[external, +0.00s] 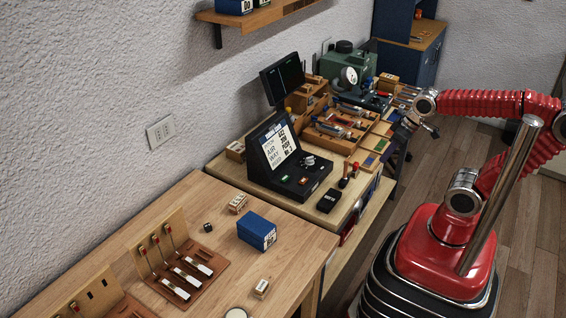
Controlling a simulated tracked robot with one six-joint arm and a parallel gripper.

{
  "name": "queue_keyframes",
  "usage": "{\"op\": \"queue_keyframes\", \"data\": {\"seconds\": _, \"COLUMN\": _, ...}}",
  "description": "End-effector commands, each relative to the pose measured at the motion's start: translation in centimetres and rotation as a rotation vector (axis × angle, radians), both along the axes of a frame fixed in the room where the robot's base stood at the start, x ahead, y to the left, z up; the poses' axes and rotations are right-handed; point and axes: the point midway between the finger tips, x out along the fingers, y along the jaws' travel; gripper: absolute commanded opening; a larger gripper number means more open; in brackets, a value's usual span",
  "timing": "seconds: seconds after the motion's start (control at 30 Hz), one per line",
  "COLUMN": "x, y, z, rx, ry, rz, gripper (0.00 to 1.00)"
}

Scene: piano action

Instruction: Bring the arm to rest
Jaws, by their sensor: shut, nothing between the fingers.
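My red arm (485,103) reaches left from its red base (445,255), with its forearm roughly level. My gripper (404,122) is at the arm's left end, beside the right edge of the far workbench. It is shut and holds nothing. It is small in the view, and its fingertips are hard to make out against the bench clutter. I cannot tell whether it touches anything.
A wooden rack (345,125) with tools stands left of the gripper, with a green machine (348,68) behind it. A black console (285,160) and a blue box (257,231) are nearer. Open wooden floor (465,150) lies beneath the forearm.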

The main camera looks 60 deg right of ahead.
Motion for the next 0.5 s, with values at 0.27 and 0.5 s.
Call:
{"op": "queue_keyframes", "data": {"seconds": 0.27, "x": -1.1, "y": -0.2, "z": 2.9, "rx": -0.023, "ry": -0.114, "rz": 0.014, "gripper": 0.00}}
{"op": "queue_keyframes", "data": {"seconds": 0.5, "x": -1.2, "y": -0.1, "z": 3.2, "rx": -0.022, "ry": -0.125, "rz": 0.016, "gripper": 0.00}}
